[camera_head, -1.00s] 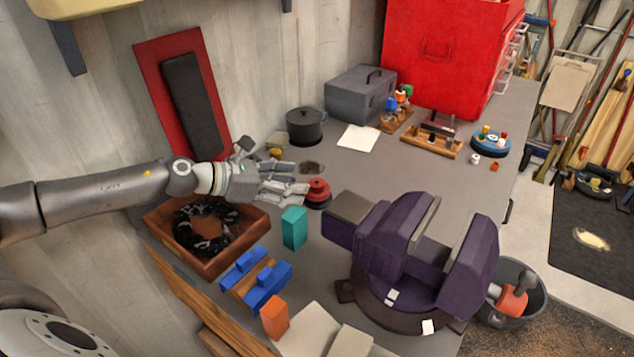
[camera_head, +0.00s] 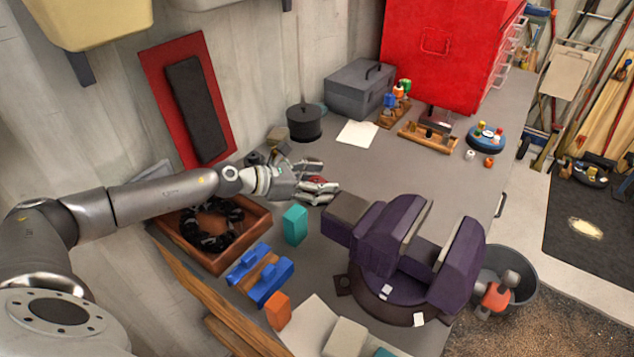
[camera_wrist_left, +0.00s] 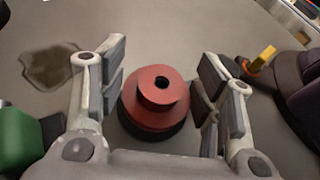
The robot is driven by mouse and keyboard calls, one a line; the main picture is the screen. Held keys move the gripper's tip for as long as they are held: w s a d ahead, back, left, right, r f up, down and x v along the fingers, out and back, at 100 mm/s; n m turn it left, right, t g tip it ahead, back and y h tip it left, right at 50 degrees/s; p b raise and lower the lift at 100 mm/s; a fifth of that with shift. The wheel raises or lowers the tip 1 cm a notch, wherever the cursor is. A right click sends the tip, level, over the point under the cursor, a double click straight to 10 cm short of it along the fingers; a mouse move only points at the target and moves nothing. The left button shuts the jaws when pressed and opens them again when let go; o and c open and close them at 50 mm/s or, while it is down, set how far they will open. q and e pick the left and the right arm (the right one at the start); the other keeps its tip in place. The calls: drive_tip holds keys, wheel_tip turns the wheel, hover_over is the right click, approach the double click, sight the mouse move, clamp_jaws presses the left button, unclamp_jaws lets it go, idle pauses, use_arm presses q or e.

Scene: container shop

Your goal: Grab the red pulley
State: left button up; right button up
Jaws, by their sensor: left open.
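The fingers are open, with a visible gap on the left side and a narrower one on the right. In the head view my left gripper (camera_head: 324,178) covers most of the pulley; only a bit of red (camera_head: 317,180) shows between the fingers. My right gripper is not in view.
A purple vise (camera_head: 400,250) stands to the right. A teal block (camera_head: 295,225) stands just in front of the gripper. A wooden tray (camera_head: 262,212) with a black coil is to the left. A black pot (camera_head: 304,124) stands behind.

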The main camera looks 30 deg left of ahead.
use_arm(q)
drive_tip(key=shift+c, duration=0.4)
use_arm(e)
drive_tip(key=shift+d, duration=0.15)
use_arm(q)
drive_tip(key=c, duration=0.7)
drive_tip(key=shift+c, duration=0.2)
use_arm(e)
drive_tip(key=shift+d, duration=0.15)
use_arm(q)
drive_tip(key=shift+r, duration=0.15)
